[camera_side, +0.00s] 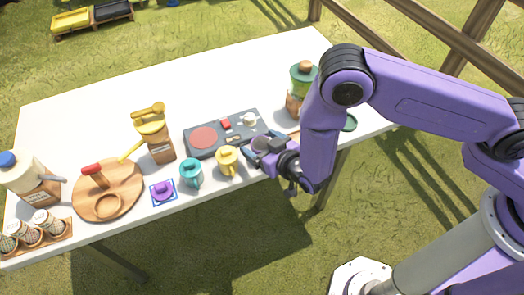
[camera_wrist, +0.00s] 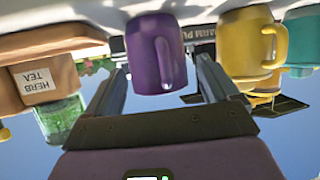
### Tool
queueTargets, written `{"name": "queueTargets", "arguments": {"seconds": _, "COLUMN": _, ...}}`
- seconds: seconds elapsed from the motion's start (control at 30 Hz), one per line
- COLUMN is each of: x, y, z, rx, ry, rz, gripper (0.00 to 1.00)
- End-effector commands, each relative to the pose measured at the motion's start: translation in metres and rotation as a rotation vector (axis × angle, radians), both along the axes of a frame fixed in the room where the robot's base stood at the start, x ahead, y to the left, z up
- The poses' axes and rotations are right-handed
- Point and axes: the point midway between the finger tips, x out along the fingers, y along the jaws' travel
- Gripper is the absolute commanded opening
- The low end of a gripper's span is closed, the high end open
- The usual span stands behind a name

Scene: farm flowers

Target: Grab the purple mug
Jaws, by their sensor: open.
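The purple mug (camera_wrist: 155,52) shows in the wrist view between the two fingers of my gripper (camera_wrist: 160,72), with its handle facing the camera. The fingers are open, one on each side of the mug; I cannot tell whether either touches it. In the side view my gripper (camera_side: 262,149) is low at the table's front edge, right of the yellow mug (camera_side: 227,161). There the purple mug is mostly hidden by my gripper and arm. The yellow mug also shows in the wrist view (camera_wrist: 240,42), just right of the right finger.
A teal mug (camera_side: 190,173) stands left of the yellow mug. A dark cooktop (camera_side: 202,138) lies behind them. A small purple item sits on a blue-edged coaster (camera_side: 157,202). In the wrist view a herb tea box (camera_wrist: 40,78) is at left. The table's back (camera_side: 220,80) is clear.

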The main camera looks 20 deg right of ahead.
Motion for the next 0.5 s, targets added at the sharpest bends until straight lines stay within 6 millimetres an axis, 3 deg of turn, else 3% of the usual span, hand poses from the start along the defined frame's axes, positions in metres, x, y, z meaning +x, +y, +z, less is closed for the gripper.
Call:
{"name": "queueTargets", "arguments": {"seconds": 0.13, "x": -0.0001, "y": -0.0001, "z": 0.0000, "rx": 0.000, "ry": 0.000, "rz": 0.000, "gripper": 0.88}}
{"name": "queueTargets", "arguments": {"seconds": 0.3, "x": -0.0002, "y": -0.0002, "z": 0.0001, "rx": 0.000, "ry": 0.000, "rz": 0.000, "gripper": 0.32}}
{"name": "queueTargets", "arguments": {"seconds": 0.33, "x": -0.0002, "y": -0.0002, "z": 0.0001, "rx": 0.000, "ry": 0.000, "rz": 0.000, "gripper": 0.28}}
{"name": "queueTargets", "arguments": {"seconds": 0.5, "x": -0.0003, "y": 0.0000, "z": 0.0004, "rx": 0.001, "ry": -0.001, "rz": 0.000, "gripper": 0.28}}
